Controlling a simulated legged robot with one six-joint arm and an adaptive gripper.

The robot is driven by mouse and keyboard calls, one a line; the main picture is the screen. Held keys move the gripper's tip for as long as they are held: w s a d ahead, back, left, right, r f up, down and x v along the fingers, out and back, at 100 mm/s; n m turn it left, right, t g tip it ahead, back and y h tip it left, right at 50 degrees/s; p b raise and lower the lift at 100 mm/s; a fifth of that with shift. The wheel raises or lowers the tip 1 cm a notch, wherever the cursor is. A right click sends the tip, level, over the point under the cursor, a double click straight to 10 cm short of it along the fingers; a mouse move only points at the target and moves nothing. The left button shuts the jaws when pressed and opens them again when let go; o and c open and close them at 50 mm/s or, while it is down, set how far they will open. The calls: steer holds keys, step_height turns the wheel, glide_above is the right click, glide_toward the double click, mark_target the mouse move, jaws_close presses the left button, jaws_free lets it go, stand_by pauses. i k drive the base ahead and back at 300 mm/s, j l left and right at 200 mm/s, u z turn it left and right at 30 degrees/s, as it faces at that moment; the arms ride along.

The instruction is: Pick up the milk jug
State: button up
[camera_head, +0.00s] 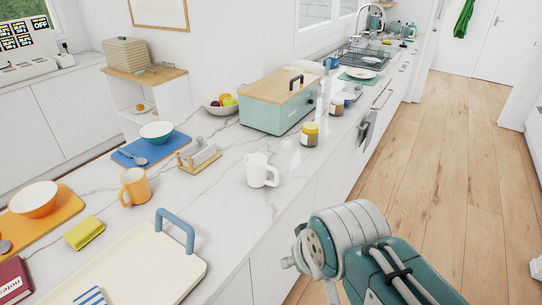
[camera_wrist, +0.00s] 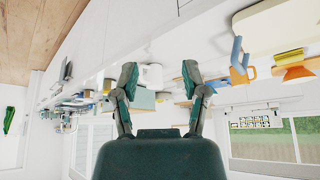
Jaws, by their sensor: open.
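The white milk jug (camera_head: 257,170) stands upright near the front edge of the marble counter (camera_head: 225,195) in the head view, its handle to the right. In the wrist view, which is upside down, a white shape that looks like the jug (camera_wrist: 152,75) shows in the gap between my fingers, some way beyond them. My gripper (camera_wrist: 160,72) is open, with nothing held between its two green fingers. In the head view only my arm shows at lower right; the gripper itself cannot be seen there.
An orange mug (camera_head: 134,187), a napkin holder (camera_head: 197,157) and a yellow-lidded jar (camera_head: 309,134) stand around the jug. A teal bread box (camera_head: 272,113) is behind it. A cream tray (camera_head: 130,268) with blue handles lies nearer. Bare counter surrounds the jug; the floor (camera_head: 450,170) at right is clear.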

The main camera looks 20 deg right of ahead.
mark_target(256, 167)
steer(key=i+l, duration=0.25)
steer(key=l, duration=0.15)
steer(key=i+l+u, duration=0.1)
steer(key=i+l, duration=0.15)
steer(key=l, duration=0.15)
steer(key=i+l, duration=0.2)
steer(key=l, duration=0.2)
steer(key=j+u, duration=0.05)
